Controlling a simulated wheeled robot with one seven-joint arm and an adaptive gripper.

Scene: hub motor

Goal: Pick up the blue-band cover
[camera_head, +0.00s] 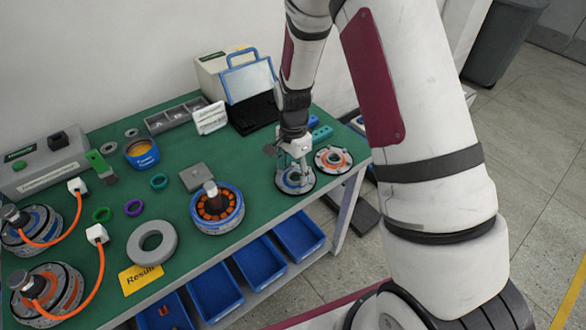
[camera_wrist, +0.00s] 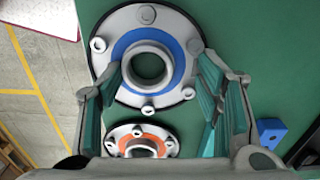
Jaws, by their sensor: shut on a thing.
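The blue-band cover (camera_head: 294,186) is a round metal disc with a blue ring, a raised hub with a central hole and several bolts near its rim. It is at the right end of the green table, below my gripper (camera_head: 295,168). In the wrist view the cover (camera_wrist: 182,52) lies between the two fingers of my gripper (camera_wrist: 158,80), which is shut on it from both sides. The cover looks level and at or very near the table top; I cannot tell if there is a gap beneath it.
An orange-band cover (camera_head: 333,159) lies close beside it, also in the wrist view (camera_wrist: 166,146). A blue-ringed motor part (camera_head: 217,208) stands to the left. A blue-framed case (camera_head: 250,85) stands behind. Blue bins (camera_head: 260,263) sit below the table (camera_head: 186,262).

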